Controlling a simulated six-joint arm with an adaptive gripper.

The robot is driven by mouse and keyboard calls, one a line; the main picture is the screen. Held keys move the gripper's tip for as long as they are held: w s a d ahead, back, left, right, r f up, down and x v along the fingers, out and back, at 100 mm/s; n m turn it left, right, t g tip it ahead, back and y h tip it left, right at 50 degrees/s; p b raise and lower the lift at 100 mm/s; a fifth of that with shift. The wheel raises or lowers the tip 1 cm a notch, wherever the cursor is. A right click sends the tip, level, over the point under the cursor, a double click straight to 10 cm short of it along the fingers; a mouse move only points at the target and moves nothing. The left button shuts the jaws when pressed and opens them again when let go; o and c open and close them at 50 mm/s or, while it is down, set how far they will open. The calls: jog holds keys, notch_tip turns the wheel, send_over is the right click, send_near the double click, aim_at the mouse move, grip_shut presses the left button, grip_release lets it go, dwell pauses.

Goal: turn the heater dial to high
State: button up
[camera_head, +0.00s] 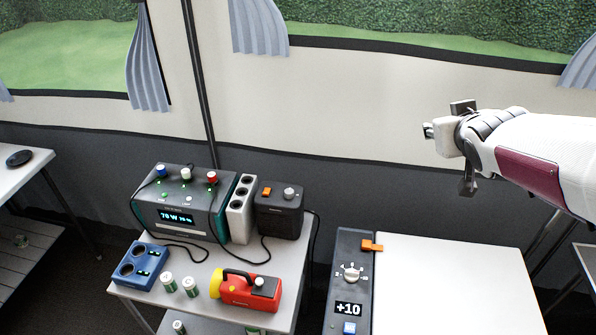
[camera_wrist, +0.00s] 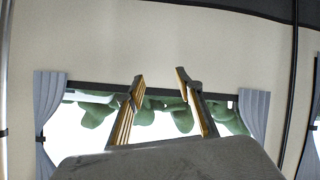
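Two knobs could be the heater dial, and I cannot tell which it is. One is a pale pointer dial (camera_head: 352,272) with marks around it, on a dark panel (camera_head: 340,300) with a "+10" display, right of the small table. The other is a grey knob (camera_head: 289,193) on top of a small dark box (camera_head: 279,218) with an orange switch. Their settings are too small to read. My gripper (camera_head: 464,146) is raised at the upper right, well away from both. In the wrist view its fingers (camera_wrist: 160,78) are apart with nothing between them.
A teal power unit (camera_head: 180,212), a grey socket strip (camera_head: 241,210), a blue charger (camera_head: 140,267) and a red flashlight (camera_head: 245,290) crowd the small table, with cables and batteries. A white flat top (camera_head: 455,285) beside the dark panel is clear. Tent wall and windows stand behind.

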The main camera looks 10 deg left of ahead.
jog(key=w+a+f+n+y, duration=0.6)
jog(key=w+a+f+y, duration=0.3)
jog(key=w+a, duration=0.55)
jog(key=n+g+y, duration=0.6)
jog(key=g+y, duration=0.3)
send_near(293, 193)
jog(key=a, duration=0.4)
jog(key=shift+w+d, duration=0.25)
jog(key=shift+w, duration=0.1)
jog(key=shift+w+a, duration=0.25)
jog(key=shift+a, duration=1)
jog(key=shift+w+a, duration=0.25)
jog(key=shift+a, duration=1.05)
jog(key=shift+w+a, duration=0.25)
jog(key=shift+a, duration=1)
grip_shut()
